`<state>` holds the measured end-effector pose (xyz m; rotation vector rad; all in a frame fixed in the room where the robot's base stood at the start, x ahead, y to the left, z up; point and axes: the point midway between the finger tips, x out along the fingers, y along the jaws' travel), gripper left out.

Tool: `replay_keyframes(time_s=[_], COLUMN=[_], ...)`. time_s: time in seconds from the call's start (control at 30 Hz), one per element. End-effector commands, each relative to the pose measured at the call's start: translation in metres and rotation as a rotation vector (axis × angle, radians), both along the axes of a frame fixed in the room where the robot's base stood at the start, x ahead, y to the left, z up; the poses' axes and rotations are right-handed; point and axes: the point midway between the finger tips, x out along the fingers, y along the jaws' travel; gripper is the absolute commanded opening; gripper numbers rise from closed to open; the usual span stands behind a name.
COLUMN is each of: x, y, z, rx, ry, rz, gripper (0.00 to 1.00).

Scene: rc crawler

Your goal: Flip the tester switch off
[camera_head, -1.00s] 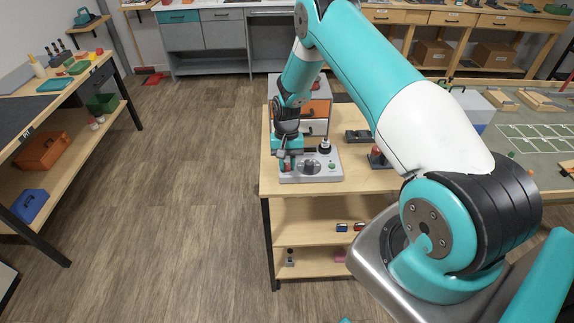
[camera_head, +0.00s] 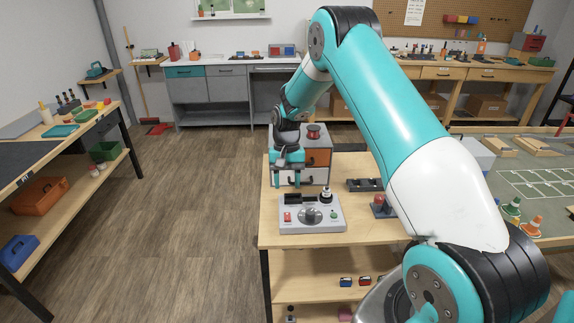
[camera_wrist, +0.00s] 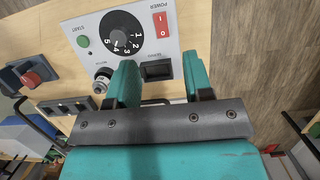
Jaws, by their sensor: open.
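The tester (camera_head: 330,224) is a grey box on the wooden table, with a numbered black dial (camera_head: 311,215). Its red rocker switch (camera_head: 288,216), at the left end in the head view, also shows in the wrist view (camera_wrist: 160,25) under the word POWER, with I and O marks. I cannot tell which side is pressed. My gripper (camera_head: 287,182) is open and empty, above and behind the tester's left part. In the wrist view the fingers (camera_wrist: 160,75) are apart, on either side of a black socket (camera_wrist: 157,70) marked SERVO, with the switch beyond their tips.
A black-topped plug (camera_head: 326,195) stands at the tester's back right; a green START button (camera_wrist: 84,41) is on its panel. A drawer cabinet (camera_head: 317,158) stands close behind my gripper. A red-knobbed box (camera_head: 381,204) and a dark tray (camera_head: 364,184) lie right. Floor left is clear.

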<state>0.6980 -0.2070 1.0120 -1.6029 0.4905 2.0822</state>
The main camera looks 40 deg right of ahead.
Motion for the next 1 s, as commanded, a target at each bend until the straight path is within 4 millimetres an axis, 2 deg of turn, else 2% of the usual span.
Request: replay_keyframes(time_s=[0.2, 0.4, 1.0], x=[0.01, 0.014, 0.015], y=[-0.008, -0.01, -0.011], z=[0.044, 0.065, 0.069], rx=[-0.001, 0.0, -0.001], ry=[-0.003, 0.0, 0.001], rz=[0.0, -0.001, 0.0], gripper=[0.47, 0.47, 0.47])
